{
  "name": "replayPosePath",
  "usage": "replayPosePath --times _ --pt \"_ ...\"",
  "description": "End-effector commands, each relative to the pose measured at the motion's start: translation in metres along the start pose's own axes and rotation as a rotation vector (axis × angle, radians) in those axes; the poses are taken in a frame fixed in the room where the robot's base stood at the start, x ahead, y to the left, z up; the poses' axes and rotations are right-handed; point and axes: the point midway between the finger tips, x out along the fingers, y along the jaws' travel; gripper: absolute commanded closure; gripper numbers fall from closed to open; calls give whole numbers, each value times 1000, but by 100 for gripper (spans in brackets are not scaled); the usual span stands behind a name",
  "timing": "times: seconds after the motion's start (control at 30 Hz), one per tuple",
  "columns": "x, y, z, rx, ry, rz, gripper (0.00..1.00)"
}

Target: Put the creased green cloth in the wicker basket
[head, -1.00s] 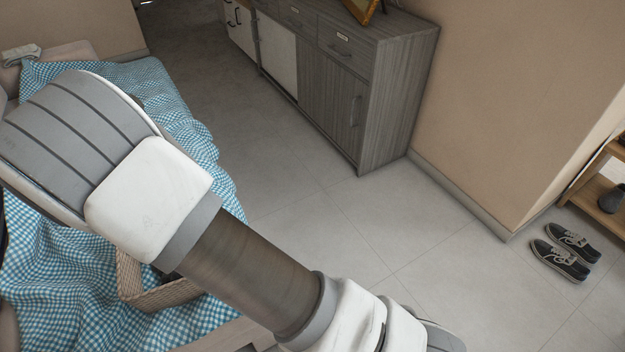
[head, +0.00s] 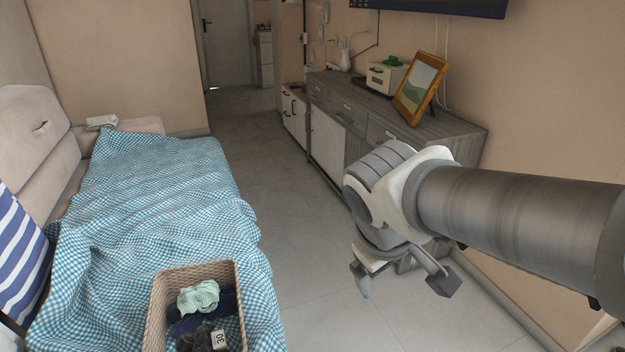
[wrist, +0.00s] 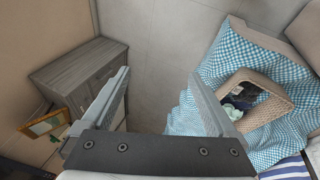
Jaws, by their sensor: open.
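A creased pale green cloth (head: 198,297) lies in the wicker basket (head: 156,312), on top of dark clothes. The basket stands on the blue checked cover at the lower left of the head view. My gripper (head: 403,282) is open and empty in the air over the floor, to the right of the basket and apart from it. In the wrist view the basket (wrist: 268,116) is at the right, beyond my open gripper (wrist: 158,76); a pale bit at its near left edge is partly behind the right finger.
A sofa with a blue checked cover (head: 150,210) fills the left. A grey dresser (head: 455,138) at the right holds a gold picture frame (head: 400,88) and a cream box (head: 380,78) with a small darker green item (head: 393,61) on top. Grey floor (head: 300,265) lies open between.

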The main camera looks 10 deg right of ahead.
Motion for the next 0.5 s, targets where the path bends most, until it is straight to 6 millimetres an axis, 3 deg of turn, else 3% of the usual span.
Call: replayPosePath --times 0.2,0.5 --pt "-35 -20 30 311 119 -147 7" --pt "-50 -34 38 448 183 -224 7"
